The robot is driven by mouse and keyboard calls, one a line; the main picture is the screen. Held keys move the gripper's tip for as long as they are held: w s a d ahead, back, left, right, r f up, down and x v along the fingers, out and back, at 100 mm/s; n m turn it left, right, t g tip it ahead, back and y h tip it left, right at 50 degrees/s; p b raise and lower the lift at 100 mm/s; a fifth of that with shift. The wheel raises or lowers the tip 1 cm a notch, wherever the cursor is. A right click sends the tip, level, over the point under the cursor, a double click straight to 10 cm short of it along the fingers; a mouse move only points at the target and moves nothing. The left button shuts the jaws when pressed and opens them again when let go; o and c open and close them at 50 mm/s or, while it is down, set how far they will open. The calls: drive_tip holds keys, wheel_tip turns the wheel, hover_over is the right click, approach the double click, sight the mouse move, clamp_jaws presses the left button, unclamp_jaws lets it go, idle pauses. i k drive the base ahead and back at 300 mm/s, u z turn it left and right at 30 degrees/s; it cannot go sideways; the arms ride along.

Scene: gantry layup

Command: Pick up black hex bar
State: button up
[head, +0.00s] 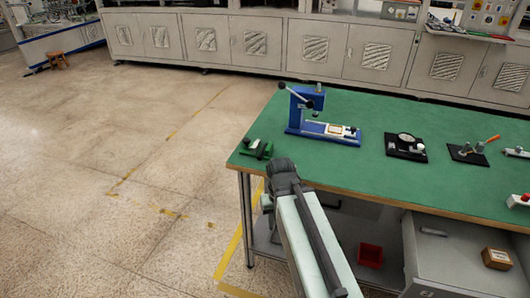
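I cannot make out a black hex bar for certain in the head view. My arm reaches up from the bottom of the picture, and its dark end, where my gripper (284,170) is, lies in front of the near left edge of the green-topped table (350,182). No fingers can be told apart there, so I cannot see whether it is open, shut or holding anything. My arm hides part of the table edge and the space below it.
On the table are a blue lever press (305,112), a small green clamp-like tool (257,149), a black-based dial gauge (405,147) and a toggle clamp (468,152). Below are a red bin (370,255) and an open drawer (455,262) with a box (497,258).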

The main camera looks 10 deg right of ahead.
sight(261, 154)
drive_tip(key=u, duration=0.35)
drive_tip(key=k, duration=1)
drive_tip(key=u, duration=3.25)
drive_tip(key=i, duration=0.1)
drive_tip(key=z, duration=2.1)
drive_tip(key=i, duration=2)
drive_tip(key=z, duration=0.2)
